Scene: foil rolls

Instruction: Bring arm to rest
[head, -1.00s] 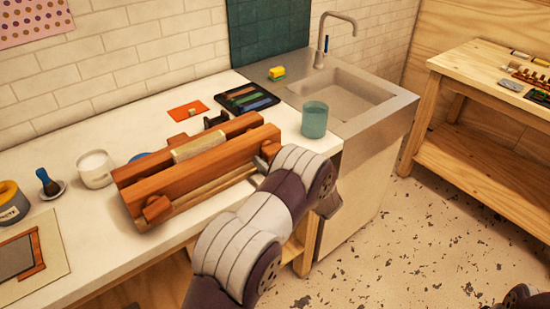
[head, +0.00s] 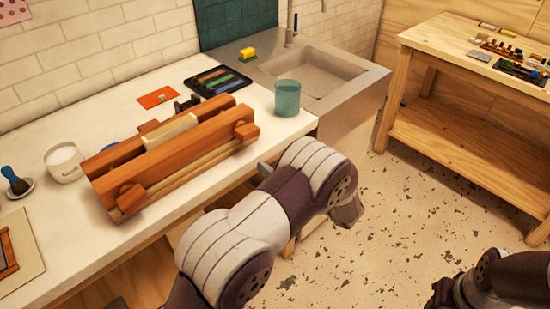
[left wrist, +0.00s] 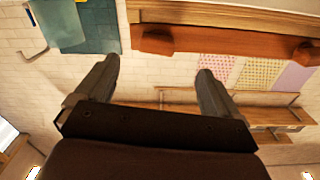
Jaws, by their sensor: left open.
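My left arm reaches up from the bottom of the head view, and its gripper (head: 265,171) is mostly hidden behind the wrist, just off the counter's front edge. In the left wrist view the left gripper (left wrist: 158,74) is open, its two fingers wide apart with nothing between them. The wooden press (head: 190,144), orange-brown beams with a pale roll on top, sits on the counter, apart from the gripper. Its beam also shows at the top of the left wrist view (left wrist: 225,40). Part of my right arm shows at lower right; its gripper is not visible.
A sink (head: 315,75) lies beyond. A wooden bench (head: 460,130) stands right, with open floor between.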

